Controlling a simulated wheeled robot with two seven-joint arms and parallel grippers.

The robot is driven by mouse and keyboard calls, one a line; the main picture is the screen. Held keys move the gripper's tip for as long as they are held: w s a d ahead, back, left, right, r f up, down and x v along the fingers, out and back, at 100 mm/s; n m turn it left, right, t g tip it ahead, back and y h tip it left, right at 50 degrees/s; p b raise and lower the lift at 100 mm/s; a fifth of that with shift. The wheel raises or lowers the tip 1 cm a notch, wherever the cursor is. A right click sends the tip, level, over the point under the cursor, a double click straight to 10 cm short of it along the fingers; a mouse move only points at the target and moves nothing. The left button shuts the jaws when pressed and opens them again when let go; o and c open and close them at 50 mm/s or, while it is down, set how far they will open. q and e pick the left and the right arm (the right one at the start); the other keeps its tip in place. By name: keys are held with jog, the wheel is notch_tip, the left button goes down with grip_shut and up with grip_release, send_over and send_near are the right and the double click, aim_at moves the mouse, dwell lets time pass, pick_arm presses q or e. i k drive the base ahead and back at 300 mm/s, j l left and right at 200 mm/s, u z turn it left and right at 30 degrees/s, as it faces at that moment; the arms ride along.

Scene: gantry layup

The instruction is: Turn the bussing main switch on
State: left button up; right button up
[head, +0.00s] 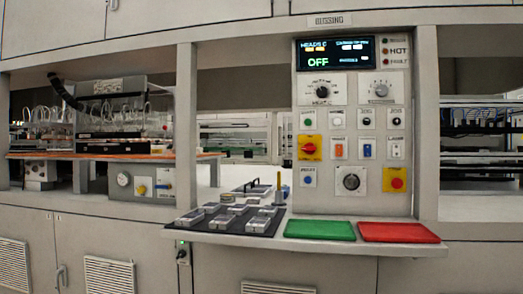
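The bussing panel (350,200) stands upright in the middle of the head view, under a small sign reading BUSSING. Its display (338,53) is lit and reads OFF in green letters. A red rotary knob on a yellow plate (310,148), at the panel's left side, looks like the main switch. Its label and exact handle angle are too small to read. A black rotary knob (351,181) and a red round button on a yellow plate (396,180) sit lower on the panel. Neither of my grippers is in view.
A shelf below the panel holds a green mat (320,230), a red mat (398,233) and a dark tray (228,230) with several grey parts. A post (187,130) stands left of the panel. The space directly before the panel is clear.

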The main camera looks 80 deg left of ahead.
aim_at(309, 148)
jog(key=u, duration=2.5)
